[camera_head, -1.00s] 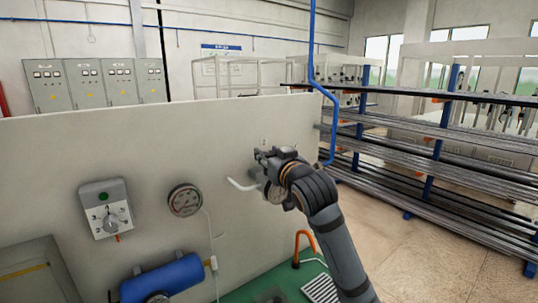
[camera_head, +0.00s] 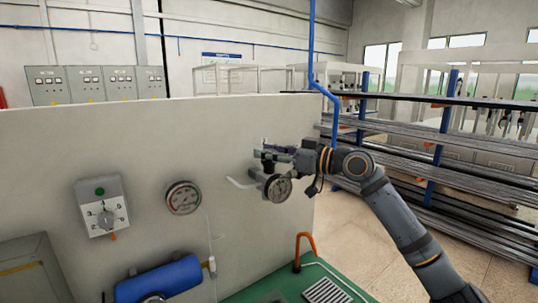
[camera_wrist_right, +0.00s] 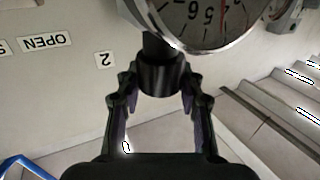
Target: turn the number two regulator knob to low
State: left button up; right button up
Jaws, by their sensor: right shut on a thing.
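My right gripper (camera_head: 267,157) is at the grey panel, just above the small round gauge (camera_head: 278,188). In the right wrist view, its two fingers (camera_wrist_right: 158,82) are closed around a black cylindrical regulator knob (camera_wrist_right: 160,77). The gauge dial (camera_wrist_right: 205,18) shows large and upside down beside the knob. A small "2" label (camera_wrist_right: 105,59) is on the panel close by. In the head view the knob is mostly hidden by the gripper, and its setting cannot be read. My left gripper is not in view.
A white handle (camera_head: 242,183) sticks out left of the gripper. A larger gauge (camera_head: 183,198), a grey selector box (camera_head: 103,205) and a blue cylinder (camera_head: 158,279) are further left. An orange hooked handle (camera_head: 305,247) stands below. Pipe racks (camera_head: 450,160) stand at right.

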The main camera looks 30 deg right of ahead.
jog(key=n+g+y, duration=0.3)
jog(key=y, duration=0.1)
jog(key=shift+r+n+g, duration=0.15)
jog(key=shift+n+g, duration=0.15)
jog(key=shift+g, duration=0.1)
jog(key=n+g+y+p, duration=0.1)
jog(key=n+g+y, duration=0.1)
jog(key=g, duration=0.1)
jog(key=shift+n+g, duration=0.3)
jog(key=shift+n+g+y+p, duration=0.35)
jog(key=shift+n+g+y, duration=0.05)
jog(key=shift+g, duration=0.2)
jog(key=shift+f+g, duration=0.25)
jog(key=shift+g, duration=0.05)
jog(key=o, duration=1.2)
